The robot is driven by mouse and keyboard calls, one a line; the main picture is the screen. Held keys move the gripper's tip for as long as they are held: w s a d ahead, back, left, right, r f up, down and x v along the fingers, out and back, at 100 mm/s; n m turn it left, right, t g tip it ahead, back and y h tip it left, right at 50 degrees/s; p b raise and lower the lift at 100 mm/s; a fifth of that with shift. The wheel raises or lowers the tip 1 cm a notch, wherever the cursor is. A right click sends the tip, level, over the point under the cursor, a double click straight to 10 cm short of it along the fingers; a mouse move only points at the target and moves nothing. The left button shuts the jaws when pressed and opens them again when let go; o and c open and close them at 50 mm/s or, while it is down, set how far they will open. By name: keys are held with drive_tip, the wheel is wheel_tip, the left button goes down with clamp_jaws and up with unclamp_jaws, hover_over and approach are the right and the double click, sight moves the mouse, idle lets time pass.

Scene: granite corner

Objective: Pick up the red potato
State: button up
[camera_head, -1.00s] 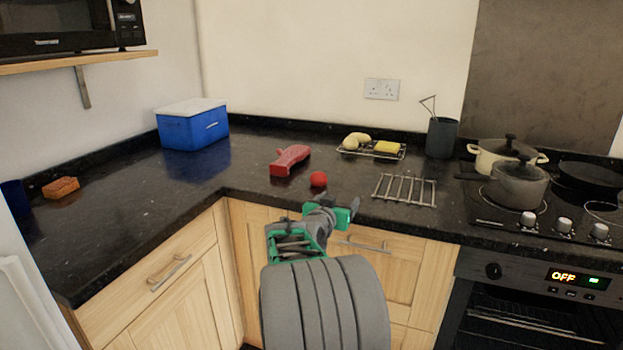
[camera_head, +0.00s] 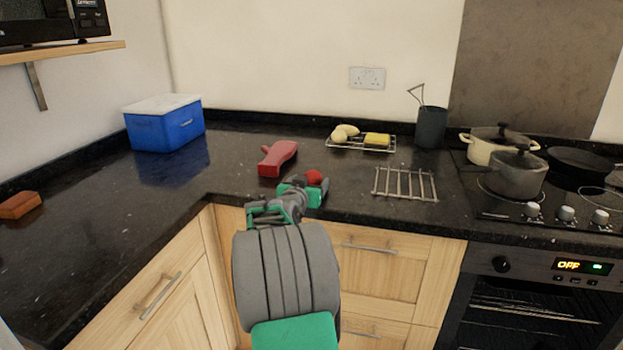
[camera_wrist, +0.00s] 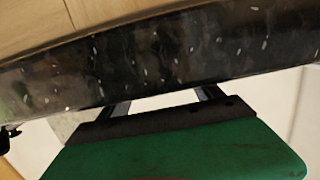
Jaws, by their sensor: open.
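The red potato (camera_head: 314,177) is a small round red thing on the dark counter, near its front edge. In the head view its lower part is hidden behind my gripper (camera_head: 303,192), which overlaps it from the near side. I cannot tell from this view whether they touch. In the wrist view my gripper (camera_wrist: 165,101) has its two fingers spread apart with nothing between them. The counter edge (camera_wrist: 180,50) fills that view beyond them, and the potato does not show there.
A larger red object (camera_head: 277,158) lies just left of the potato. A metal rack (camera_head: 405,184) lies to the right. Behind are a wire tray (camera_head: 345,146) with yellow items and a dark holder (camera_head: 431,127). A blue box (camera_head: 165,130) stands left. Pots (camera_head: 517,175) sit on the hob.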

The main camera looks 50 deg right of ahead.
drive_tip(key=shift+x, duration=1.1)
drive_tip(key=shift+s, duration=0.1)
drive_tip(key=c, duration=1.5)
